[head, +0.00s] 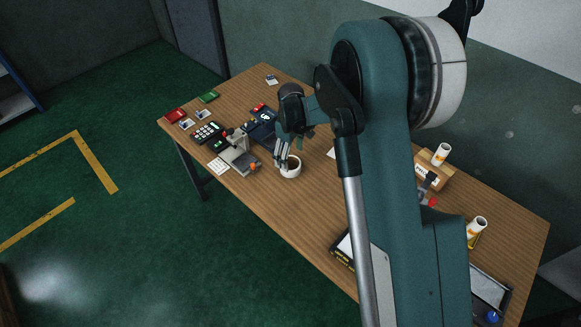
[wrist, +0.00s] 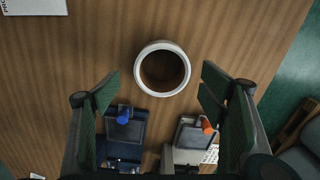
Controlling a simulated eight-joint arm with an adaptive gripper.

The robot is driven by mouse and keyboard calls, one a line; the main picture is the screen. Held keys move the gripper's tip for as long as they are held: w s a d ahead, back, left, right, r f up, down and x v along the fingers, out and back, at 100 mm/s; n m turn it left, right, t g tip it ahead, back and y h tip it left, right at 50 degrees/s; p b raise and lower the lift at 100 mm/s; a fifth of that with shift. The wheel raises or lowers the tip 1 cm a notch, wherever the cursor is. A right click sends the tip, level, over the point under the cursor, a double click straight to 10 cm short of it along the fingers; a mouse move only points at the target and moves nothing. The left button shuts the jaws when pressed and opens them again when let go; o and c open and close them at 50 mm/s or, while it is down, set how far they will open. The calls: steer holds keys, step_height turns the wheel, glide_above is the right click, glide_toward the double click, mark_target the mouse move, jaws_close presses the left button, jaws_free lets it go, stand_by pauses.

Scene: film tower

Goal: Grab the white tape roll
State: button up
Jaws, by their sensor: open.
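The white tape roll (head: 290,173) is a short white ring lying flat on the wooden table. In the wrist view the roll (wrist: 138,70) is seen from above, with a dark hollow centre, in the upper middle of the picture. My gripper (head: 282,156) is open and empty, just above and beside the roll in the head view. In the wrist view the gripper's green-padded fingers (wrist: 158,95) are spread, one each side of the roll's line, with the roll between and slightly beyond the tips.
A grey device with an orange knob (wrist: 207,126) and a dark one with a blue knob (wrist: 124,112) stand close to the roll. A black keypad (head: 208,132), a red box (head: 174,115) and a green box (head: 208,97) lie at the table's left end. The table edge is near.

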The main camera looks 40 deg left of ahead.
stand_by(0.3)
steer(key=shift+s+d+f, duration=0.1)
steer(key=shift+s+f, duration=0.05)
steer(key=shift+f, duration=2.45)
steer(key=c, duration=1)
